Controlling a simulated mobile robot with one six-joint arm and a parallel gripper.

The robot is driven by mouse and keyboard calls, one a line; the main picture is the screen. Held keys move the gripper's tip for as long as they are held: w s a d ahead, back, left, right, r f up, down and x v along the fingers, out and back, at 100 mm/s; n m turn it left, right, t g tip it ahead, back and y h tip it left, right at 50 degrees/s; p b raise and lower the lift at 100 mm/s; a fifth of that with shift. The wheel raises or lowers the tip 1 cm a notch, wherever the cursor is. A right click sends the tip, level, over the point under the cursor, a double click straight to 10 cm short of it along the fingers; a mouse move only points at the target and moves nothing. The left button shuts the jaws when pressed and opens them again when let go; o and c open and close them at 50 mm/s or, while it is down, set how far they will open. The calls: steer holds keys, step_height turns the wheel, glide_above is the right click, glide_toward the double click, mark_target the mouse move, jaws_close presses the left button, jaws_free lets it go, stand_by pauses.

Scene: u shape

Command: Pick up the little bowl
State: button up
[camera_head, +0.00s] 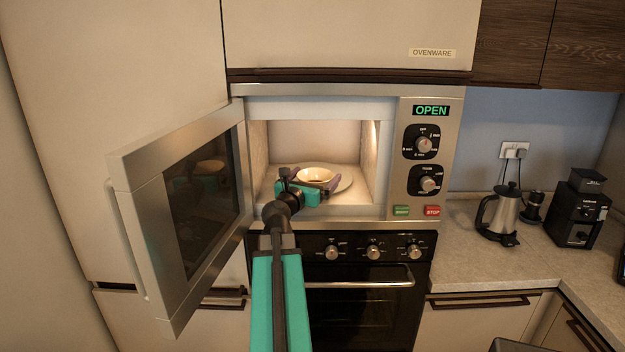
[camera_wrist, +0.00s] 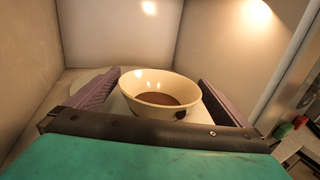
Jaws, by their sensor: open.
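The little bowl (camera_head: 314,174) is cream-coloured and stands upright on a round plate (camera_head: 345,183) inside the open microwave. In the wrist view the bowl (camera_wrist: 160,90) has something brown in its bottom and a dark mark on its near side. My gripper (camera_head: 312,182) reaches into the microwave. Its two purple fingers (camera_wrist: 160,93) are open, one at each side of the bowl. The bowl's near lower side is partly hidden by my gripper's body.
The microwave door (camera_head: 185,205) stands wide open on the left. The cavity walls are close around my gripper, with a lit right wall (camera_wrist: 250,50). An oven (camera_head: 365,285) is below. A kettle (camera_head: 503,212) and a black grinder (camera_head: 578,212) stand on the right counter.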

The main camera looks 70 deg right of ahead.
steer(key=shift+a+f+b, duration=0.15)
steer(key=shift+a+b, duration=0.4)
steer(key=shift+a, duration=0.95)
steer(key=shift+a+b, duration=0.1)
steer(key=shift+b, duration=0.6)
steer(key=shift+a+b, duration=0.2)
steer(key=shift+b, duration=0.4)
steer(key=shift+a+b, duration=0.35)
steer(key=shift+b, duration=0.6)
steer(key=shift+a, duration=0.1)
steer(key=a+b, duration=0.9)
steer(key=b, duration=0.6)
steer(key=shift+a, duration=0.15)
